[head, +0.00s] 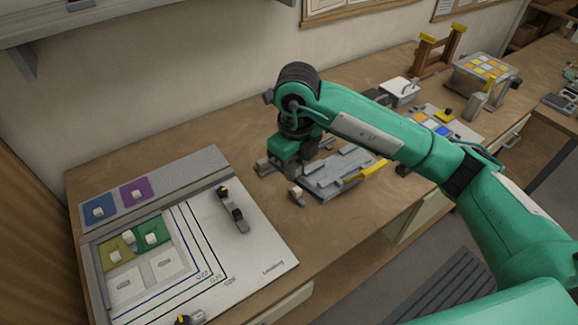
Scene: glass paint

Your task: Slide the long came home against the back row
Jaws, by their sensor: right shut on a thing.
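My right gripper (287,168) reaches down at the left end of a grey stepped rack (345,170). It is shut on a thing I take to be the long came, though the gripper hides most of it. The white leading board (262,252) lies to the left. Its back row has an olive glass piece (104,253) and a green glass piece (158,228), each with a pale block on it. Two pale pieces (124,285) lie in front of them. My left gripper is not in view.
A dark tool (236,217) rests on the board's right part. A small pale block (296,197) stands near the rack. Coloured tiles (489,66) are farther right.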

